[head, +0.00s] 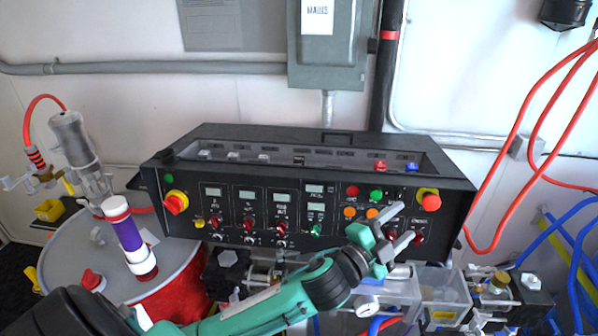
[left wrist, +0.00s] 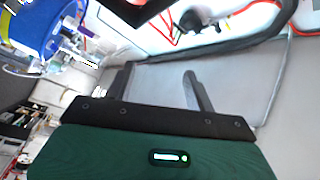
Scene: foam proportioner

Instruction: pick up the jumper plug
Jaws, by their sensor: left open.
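I cannot pick out the jumper plug with certainty in either view. Small white, black, red (head: 381,166) and blue (head: 412,167) pieces sit in the recessed top of the black control console (head: 330,262); they are too small to tell apart. My left gripper (head: 408,221) is in front of the console's lower right face, its fingers apart and nothing between them. It also shows in the left wrist view (left wrist: 158,72), open and empty, with a grey panel behind it. It hides part of the console's right-hand controls. My right gripper is not in view.
A red emergency-stop button (head: 428,197) is close to my left gripper. Pipes and valves crowd the space below the console. A drum (head: 60,250) with a purple-banded cylinder (head: 130,237) stands at left. Red hoses (head: 535,150) hang at right.

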